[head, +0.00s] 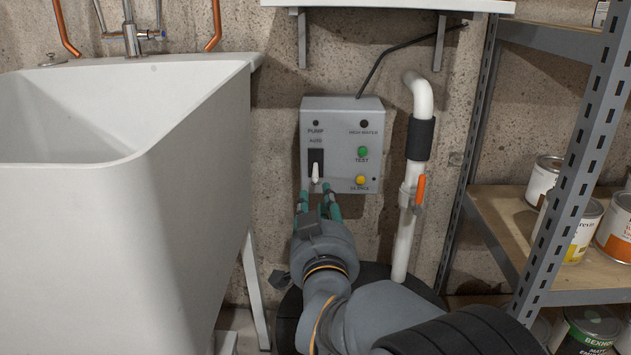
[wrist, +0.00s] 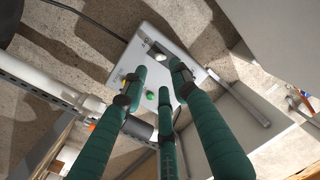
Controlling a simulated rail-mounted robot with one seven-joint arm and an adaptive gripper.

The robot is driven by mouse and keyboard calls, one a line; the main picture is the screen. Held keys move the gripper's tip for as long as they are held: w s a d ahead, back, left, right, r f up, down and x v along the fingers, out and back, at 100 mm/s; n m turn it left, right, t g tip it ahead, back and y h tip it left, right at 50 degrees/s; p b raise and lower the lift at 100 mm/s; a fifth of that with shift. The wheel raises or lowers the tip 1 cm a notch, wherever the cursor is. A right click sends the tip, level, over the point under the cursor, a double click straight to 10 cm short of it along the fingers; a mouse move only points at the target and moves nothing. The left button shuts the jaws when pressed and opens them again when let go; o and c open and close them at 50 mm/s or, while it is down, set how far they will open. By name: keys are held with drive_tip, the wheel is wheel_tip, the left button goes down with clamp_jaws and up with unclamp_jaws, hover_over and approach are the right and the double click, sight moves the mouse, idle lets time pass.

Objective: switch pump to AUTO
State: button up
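The grey pump control box (head: 342,120) is mounted on the concrete wall; it also shows in the wrist view (wrist: 188,42). At its lower left is a black switch plate (head: 316,157) under a label that appears to read AUTO. The white switch lever (head: 316,173) points down, away from that label. My gripper (head: 318,196) is just below the lever, with its green fingers apart. In the wrist view the fingers (wrist: 160,80) are spread with nothing between them, and the switch lies beyond their tips. Contact with the lever cannot be told.
A yellow button (head: 361,181) and a green button (head: 363,151) are right of the switch. A white pipe (head: 404,235) with an orange valve handle (head: 420,190) stands to the right. A white sink (head: 190,150) is close on the left; a metal shelf (head: 510,215) with cans is at right.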

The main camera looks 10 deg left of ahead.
sight(315, 180)
drive_tip(key=b+x, duration=0.1)
drive_tip(key=x, duration=0.8)
drive_tip(key=shift+s, duration=0.1)
clamp_jaws()
drive_tip(key=shift+a+f, duration=0.1)
